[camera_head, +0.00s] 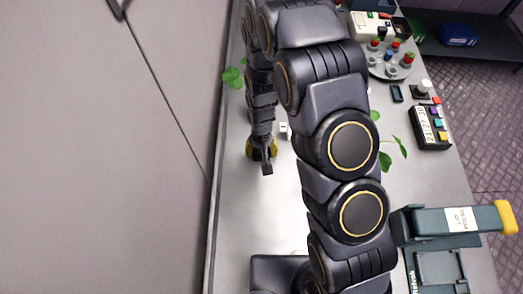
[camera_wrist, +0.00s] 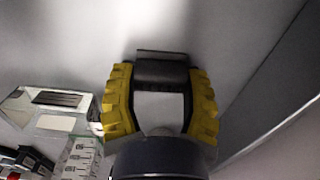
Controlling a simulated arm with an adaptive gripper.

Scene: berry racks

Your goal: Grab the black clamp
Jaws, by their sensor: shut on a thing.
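My gripper (camera_wrist: 162,78) has two yellow ridged fingers. In the wrist view they are closed around a short black object, the black clamp (camera_wrist: 161,73), which lies crosswise between the fingertips. In the head view my gripper (camera_head: 262,149) is low over the left part of the white table, with the dark end of the clamp (camera_head: 267,167) showing just in front of the yellow fingers. My arm hides part of the table. I cannot tell whether the clamp touches the table.
A small white item (camera_head: 284,131) lies right of my gripper. In the wrist view a clear-and-white block (camera_wrist: 50,108) and a white strip with markings (camera_wrist: 82,158) are close on the left. Green leaves (camera_head: 233,77) stand behind. The table (camera_head: 283,205) is clear in front.

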